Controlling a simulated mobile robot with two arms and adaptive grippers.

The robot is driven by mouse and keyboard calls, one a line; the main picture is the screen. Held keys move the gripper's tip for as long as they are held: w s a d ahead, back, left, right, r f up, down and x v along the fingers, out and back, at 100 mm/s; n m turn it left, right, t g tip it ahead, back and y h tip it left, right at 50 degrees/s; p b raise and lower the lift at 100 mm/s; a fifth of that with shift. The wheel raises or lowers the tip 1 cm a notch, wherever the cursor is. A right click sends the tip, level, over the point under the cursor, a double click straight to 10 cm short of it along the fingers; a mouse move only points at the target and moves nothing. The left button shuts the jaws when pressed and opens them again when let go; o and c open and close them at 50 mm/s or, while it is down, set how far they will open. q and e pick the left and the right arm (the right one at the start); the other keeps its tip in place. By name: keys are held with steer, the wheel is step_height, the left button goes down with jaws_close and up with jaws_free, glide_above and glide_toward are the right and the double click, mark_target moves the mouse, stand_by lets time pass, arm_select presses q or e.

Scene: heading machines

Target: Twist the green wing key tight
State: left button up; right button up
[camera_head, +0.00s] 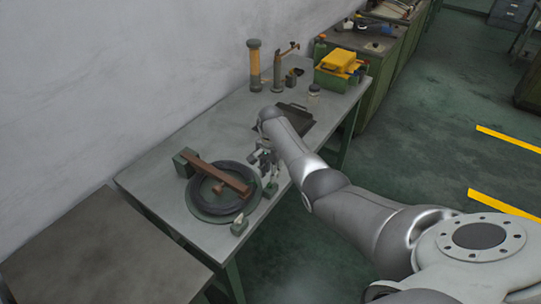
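A round dark ring fixture (206,207) lies on the grey workbench, with a brown bar (222,178) across it and a green block (184,163) at its upper left edge. A small grey-green piece (270,188) stands at the ring's right side, and another small pale piece (239,225) stands at its lower right. I cannot tell for sure which piece is the green wing key. My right gripper (268,171) points down beside the ring's right edge, close above the grey-green piece. Its fingers are too small to read, and contact is unclear. My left gripper is not in view.
A dark tray (303,119) lies behind my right arm. Farther back on the bench (150,180) stand a yellow-topped post (254,66), a brown tool stand (277,72) and a green bin with yellow things (341,64). A wall runs along the left.

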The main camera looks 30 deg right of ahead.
step_height(320, 180, up, 8)
stand_by(0.4)
steer(key=shift+f, duration=0.15)
